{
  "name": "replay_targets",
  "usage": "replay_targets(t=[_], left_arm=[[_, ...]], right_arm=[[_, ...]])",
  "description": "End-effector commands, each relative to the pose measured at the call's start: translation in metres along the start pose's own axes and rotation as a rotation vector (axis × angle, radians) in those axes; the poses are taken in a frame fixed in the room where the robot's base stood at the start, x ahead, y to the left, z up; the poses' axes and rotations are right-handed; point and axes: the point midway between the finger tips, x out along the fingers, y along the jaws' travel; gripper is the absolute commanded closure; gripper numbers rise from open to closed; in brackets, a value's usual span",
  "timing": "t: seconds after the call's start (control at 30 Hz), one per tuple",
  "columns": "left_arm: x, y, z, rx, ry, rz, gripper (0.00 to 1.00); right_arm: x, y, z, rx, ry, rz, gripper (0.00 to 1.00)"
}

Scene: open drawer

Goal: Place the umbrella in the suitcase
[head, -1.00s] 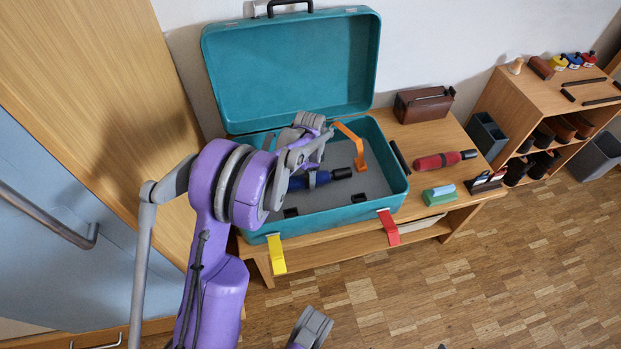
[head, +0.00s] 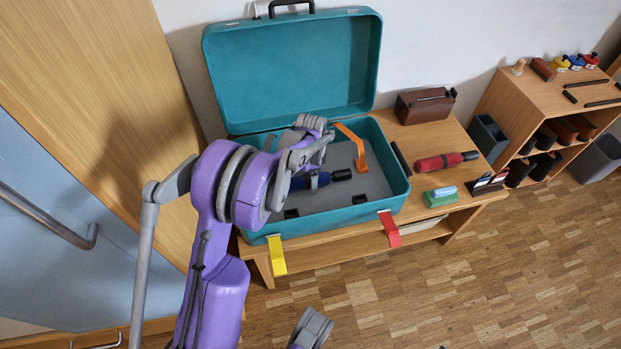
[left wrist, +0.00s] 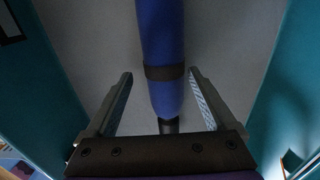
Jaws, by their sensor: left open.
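A folded blue umbrella (head: 339,175) with a dark end lies on the grey floor of the open teal suitcase (head: 335,220). A folded red umbrella (head: 437,162) with a dark end lies on the table right of the suitcase. My left gripper (left wrist: 160,76) is open inside the suitcase. In the left wrist view the blue umbrella (left wrist: 163,35) runs between its spread fingers, with no visible grip. In the head view my left arm hides part of the blue umbrella. Part of my right gripper (head: 312,328) shows at the bottom edge; its jaw state is unclear.
An orange strap (head: 351,145) stands up inside the suitcase. Yellow (head: 277,255) and red (head: 389,229) latches hang at its front. A shelf (head: 541,105) is at the right.

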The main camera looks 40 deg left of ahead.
Motion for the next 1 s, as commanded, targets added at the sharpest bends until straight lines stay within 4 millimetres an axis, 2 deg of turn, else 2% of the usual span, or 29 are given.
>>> replay_targets(t=[0.4,0.53,0.73,0.87,1.0], left_arm=[[-0.086,0.0,0.001,0.0,0.0,-0.001,0.11],[-0.105,0.0,0.0,0.0,0.0,0.0,0.11],[-0.121,0.006,-0.001,-0.011,0.003,-0.005,0.11],[-0.141,0.035,-0.003,-0.067,0.022,-0.032,0.11],[-0.168,0.092,0.001,-0.187,0.07,-0.078,0.11]], right_arm=[[-0.026,0.0,-0.007,0.0,0.008,0.0,0.5],[-0.031,0.0,-0.008,0.0,0.01,0.0,0.5],[-0.034,0.0,-0.009,0.0,0.01,0.0,0.5],[-0.034,0.0,-0.009,0.0,0.01,0.0,0.5],[-0.034,0.0,-0.009,0.0,0.01,0.0,0.5]])
